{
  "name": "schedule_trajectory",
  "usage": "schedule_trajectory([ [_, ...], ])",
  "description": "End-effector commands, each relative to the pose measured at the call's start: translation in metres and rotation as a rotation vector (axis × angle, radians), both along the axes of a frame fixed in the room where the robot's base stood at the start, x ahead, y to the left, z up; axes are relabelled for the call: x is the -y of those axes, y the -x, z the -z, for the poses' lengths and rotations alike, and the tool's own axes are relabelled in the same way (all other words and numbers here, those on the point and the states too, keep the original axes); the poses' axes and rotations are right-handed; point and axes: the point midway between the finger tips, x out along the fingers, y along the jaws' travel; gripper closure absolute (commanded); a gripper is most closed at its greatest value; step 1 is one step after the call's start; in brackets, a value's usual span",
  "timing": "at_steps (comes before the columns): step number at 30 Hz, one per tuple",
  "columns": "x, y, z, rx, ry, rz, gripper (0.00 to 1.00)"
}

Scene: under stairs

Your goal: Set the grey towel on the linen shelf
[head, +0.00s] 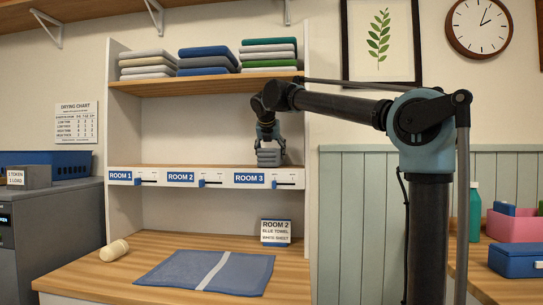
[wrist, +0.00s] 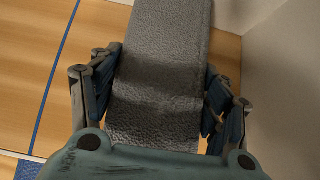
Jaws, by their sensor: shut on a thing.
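The grey towel (head: 269,157) is a folded block at the right end of the middle shelf (head: 215,166), above the ROOM 3 label. My gripper (head: 270,138) reaches down over it from above. In the wrist view, the fingers close on both long sides of the towel (wrist: 165,50), with my gripper (wrist: 165,98) shut on it. The towel is level and close to the shelf board; I cannot tell if its underside touches. The wrist view shows bare wood (wrist: 35,60) with a blue line left of the towel.
The top shelf (head: 205,84) holds stacks of folded linens. A white side wall (wrist: 275,40) stands close right of the towel. Below, the counter holds a blue cloth with a white stripe (head: 180,270), a ROOM 2 card (head: 275,232) and a cream cylinder (head: 114,250).

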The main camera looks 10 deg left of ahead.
Motion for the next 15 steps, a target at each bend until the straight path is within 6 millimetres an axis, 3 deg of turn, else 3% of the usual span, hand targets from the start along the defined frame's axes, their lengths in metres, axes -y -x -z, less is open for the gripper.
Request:
schedule_trajectory([
  [7,0.0001,0.0001,0.0036,0.000,0.000,0.000,0.73],
  [8,0.0001,0.0000,0.0038,0.000,0.000,0.000,0.28],
  [9,0.0001,0.0000,0.0037,0.000,0.000,0.000,0.19],
  [11,0.0000,0.0000,0.0037,0.000,0.000,0.000,0.07],
  [15,0.0000,0.0000,0.0037,0.000,0.000,0.000,0.07],
])
